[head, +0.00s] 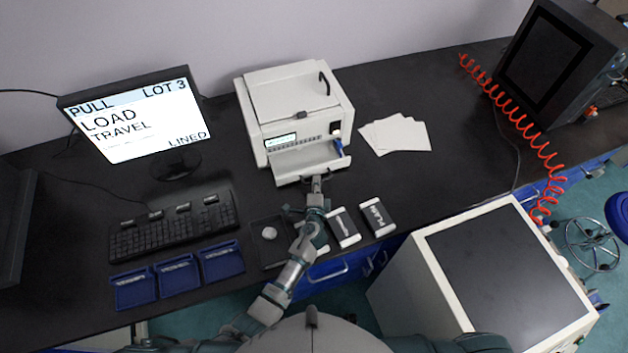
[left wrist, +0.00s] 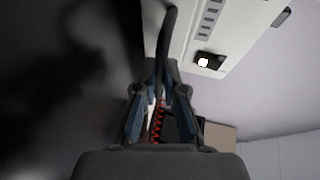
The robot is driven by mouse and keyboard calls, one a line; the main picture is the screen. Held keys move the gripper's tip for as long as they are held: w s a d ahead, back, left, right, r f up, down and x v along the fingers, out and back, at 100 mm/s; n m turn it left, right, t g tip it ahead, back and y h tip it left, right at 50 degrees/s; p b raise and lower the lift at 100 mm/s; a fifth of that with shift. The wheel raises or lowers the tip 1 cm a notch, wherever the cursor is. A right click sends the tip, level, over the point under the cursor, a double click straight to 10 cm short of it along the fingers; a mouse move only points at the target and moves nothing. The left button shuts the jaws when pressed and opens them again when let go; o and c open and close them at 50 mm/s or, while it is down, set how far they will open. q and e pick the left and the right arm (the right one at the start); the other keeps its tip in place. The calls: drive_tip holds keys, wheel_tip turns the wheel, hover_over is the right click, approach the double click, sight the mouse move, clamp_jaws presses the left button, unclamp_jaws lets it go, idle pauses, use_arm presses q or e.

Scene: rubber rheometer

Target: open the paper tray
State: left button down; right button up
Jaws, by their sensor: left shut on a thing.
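The white printer (head: 290,105) stands near the wall with its lit display facing me. Its paper tray (head: 308,160) sticks out of the front below the display, with its pale inside showing. My left gripper (head: 316,183) is at the tray's front and shut on its handle. In the left wrist view the fingers (left wrist: 160,95) close around a dark bar (left wrist: 167,40), and the white printer body (left wrist: 222,35) is beside them. The fingers hide part of the handle. My right gripper is not in view.
Paper sheets (head: 396,134) lie right of the printer. A monitor (head: 140,120) and keyboard (head: 175,228) are at left, with blue trays (head: 178,276) in front. Labelled blocks (head: 377,217) lie near the front edge. A red coiled hose (head: 520,130) crosses the right side.

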use_arm(q)
drive_tip(key=c, duration=1.4)
unclamp_jaws()
drive_tip(key=shift+s+d, duration=0.1)
drive_tip(key=shift+d, duration=0.45)
drive_tip(key=shift+o, duration=0.8)
drive_tip(key=shift+w+d+f, duration=0.1)
drive_tip(key=shift+w+d, duration=0.1)
drive_tip(key=shift+s+a, duration=0.2)
drive_tip(key=shift+s, duration=0.2)
drive_tip(key=v, duration=1.1)
drive_tip(key=shift+d, duration=0.25)
